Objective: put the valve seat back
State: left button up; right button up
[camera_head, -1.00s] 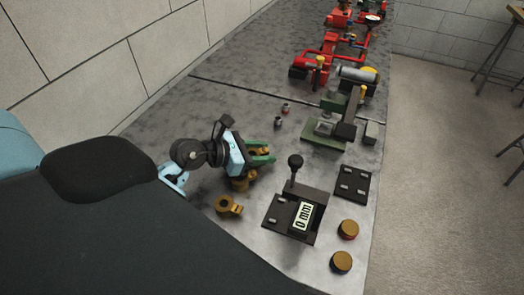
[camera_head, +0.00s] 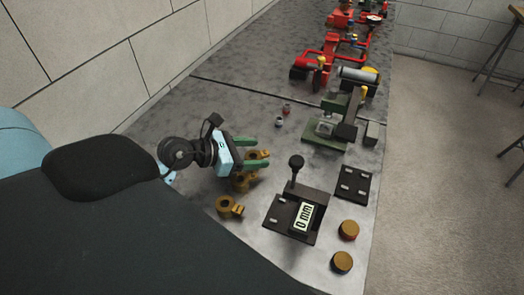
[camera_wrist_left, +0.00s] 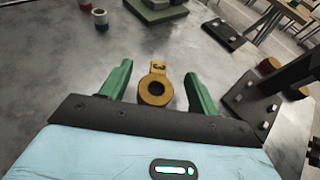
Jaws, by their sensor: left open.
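My left gripper (camera_head: 262,151) has its two green fingers spread apart, low over the grey table. A brass ring with a tab (camera_wrist_left: 154,92) lies between the fingers in the wrist view, with clear gaps on both sides. Its tab also shows between the fingers in the head view (camera_head: 263,154). Another brass part (camera_head: 243,185) sits partly hidden under the gripper. A further brass ring with a tab (camera_head: 226,205) lies nearer to me. I cannot tell from looks which part is the valve seat. My right gripper is not in view.
A black gauge stand (camera_head: 284,217) reading 0 mm, a black plate (camera_head: 353,184) and two brass-topped discs (camera_head: 348,229) are at the right. A green-based fixture (camera_head: 325,135) and two small cylinders (camera_head: 279,122) are beyond the gripper. Red pump pieces (camera_head: 325,62) stand farther back.

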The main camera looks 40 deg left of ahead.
pick_arm(q)
jog(key=v, duration=0.8)
jog(key=shift+b, duration=0.35)
jog(key=shift+s+a+r, duration=0.25)
jog(key=shift+s+r, duration=0.15)
jog(key=shift+s, duration=0.05)
